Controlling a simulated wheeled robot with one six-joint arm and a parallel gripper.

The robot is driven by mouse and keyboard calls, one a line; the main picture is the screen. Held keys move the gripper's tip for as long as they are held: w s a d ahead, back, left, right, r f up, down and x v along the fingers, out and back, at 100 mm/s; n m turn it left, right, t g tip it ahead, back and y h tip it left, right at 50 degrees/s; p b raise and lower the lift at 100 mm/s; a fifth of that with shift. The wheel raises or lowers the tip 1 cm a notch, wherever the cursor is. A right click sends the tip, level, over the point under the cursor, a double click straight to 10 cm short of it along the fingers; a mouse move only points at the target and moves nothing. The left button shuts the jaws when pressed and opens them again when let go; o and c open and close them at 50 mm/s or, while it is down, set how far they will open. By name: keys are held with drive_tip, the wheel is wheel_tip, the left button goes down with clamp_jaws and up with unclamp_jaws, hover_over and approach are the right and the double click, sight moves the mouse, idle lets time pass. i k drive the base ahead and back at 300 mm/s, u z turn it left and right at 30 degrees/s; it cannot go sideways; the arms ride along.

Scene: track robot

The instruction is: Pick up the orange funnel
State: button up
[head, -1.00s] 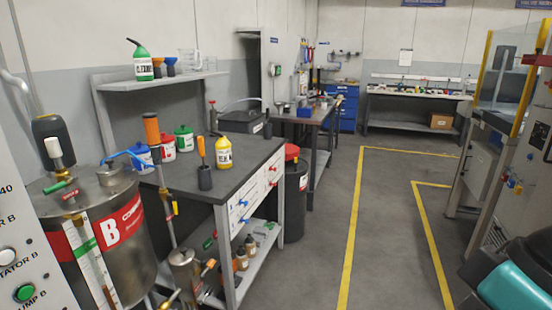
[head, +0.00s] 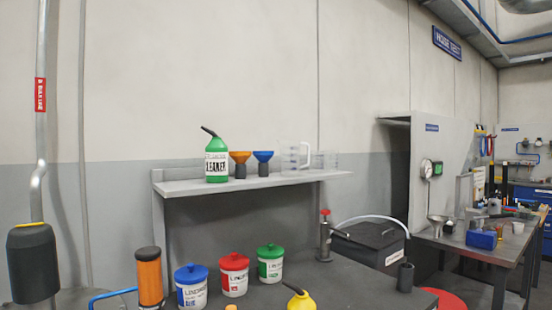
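The orange funnel (head: 240,157) stands on the raised shelf (head: 300,180) behind the workbench, its wide mouth up and its lower part in a dark holder or base. It is between a green bottle with a dark spout (head: 216,160) on its left and a blue funnel (head: 263,157) on its right. The funnel is fully in sight with nothing in front of it. My gripper is not in view.
Blue, red (head: 234,276) and green lidded tubs stand on the bench below the shelf. An orange cylinder (head: 150,277) stands to their left, and a yellow bottle (head: 300,299) in front. A clear jug (head: 295,157) is right of the blue funnel. A dark container (head: 368,240) sits right of the shelf.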

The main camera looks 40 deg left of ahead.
sight(239, 157)
drive_tip(key=i, duration=2.2)
drive_tip(key=u, duration=2.95)
